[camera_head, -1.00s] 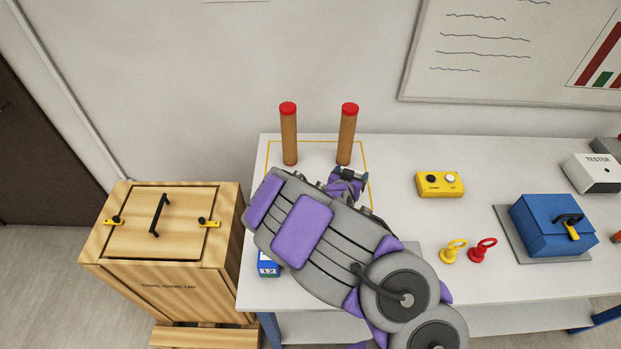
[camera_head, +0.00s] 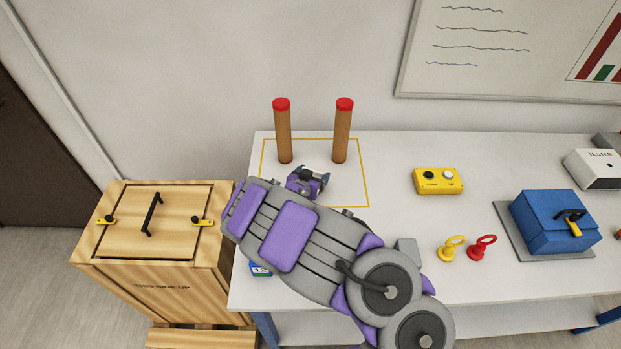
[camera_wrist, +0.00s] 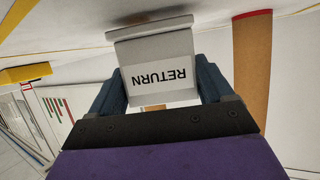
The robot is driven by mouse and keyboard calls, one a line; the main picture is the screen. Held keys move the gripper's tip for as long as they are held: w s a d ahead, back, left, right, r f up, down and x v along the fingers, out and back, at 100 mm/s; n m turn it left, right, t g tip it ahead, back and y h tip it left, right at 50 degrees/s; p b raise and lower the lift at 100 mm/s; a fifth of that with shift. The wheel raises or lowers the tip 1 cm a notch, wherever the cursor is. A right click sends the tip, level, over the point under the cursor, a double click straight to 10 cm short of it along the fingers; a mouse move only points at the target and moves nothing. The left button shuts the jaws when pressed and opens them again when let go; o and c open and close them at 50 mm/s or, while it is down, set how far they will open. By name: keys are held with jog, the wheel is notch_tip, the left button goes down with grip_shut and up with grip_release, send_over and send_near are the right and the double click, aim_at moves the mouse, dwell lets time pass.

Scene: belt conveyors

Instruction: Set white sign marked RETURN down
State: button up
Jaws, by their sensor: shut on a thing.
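The white sign marked RETURN (camera_wrist: 157,76) is between the two blue fingers of my gripper (camera_head: 311,181) in the wrist view, its lettering upside down in the picture. My gripper is shut on it. The sign's wider end (camera_wrist: 150,27) is close to the pale table surface; whether it touches cannot be told. In the head view my gripper is over the yellow-outlined area (camera_head: 368,190) on the white table, in front of two brown posts with red tops (camera_head: 283,135) (camera_head: 342,135). The sign itself is hidden there by my gripper and arm.
One post (camera_wrist: 252,60) stands close beside my gripper in the wrist view. A yellow button box (camera_head: 438,181), yellow and red rings (camera_head: 451,249) (camera_head: 481,248) and a blue box (camera_head: 553,225) lie to the right. A wooden crate (camera_head: 130,222) stands left of the table.

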jog(key=shift+d+f, duration=0.25)
jog(key=shift+d, duration=0.1)
jog(key=shift+a+f, duration=0.1)
jog(key=shift+a, duration=0.3)
jog(key=o, duration=1)
jog(key=shift+a+f, duration=0.1)
jog(key=shift+a, duration=0.45)
jog(key=shift+d, duration=0.65)
jog(key=shift+d+r, duration=0.1)
jog(key=shift+r, duration=0.1)
jog(key=v, duration=0.2)
jog(key=a+p+v, duration=0.1)
jog(key=v, duration=0.2)
jog(key=shift+s+a, duration=0.1)
jog(key=shift+a, duration=0.1)
jog(key=shift+s+a+r+p, duration=0.1)
jog(key=shift+s+r+p, duration=0.25)
jog(key=shift+s, duration=0.65)
jog(key=shift+r, duration=0.1)
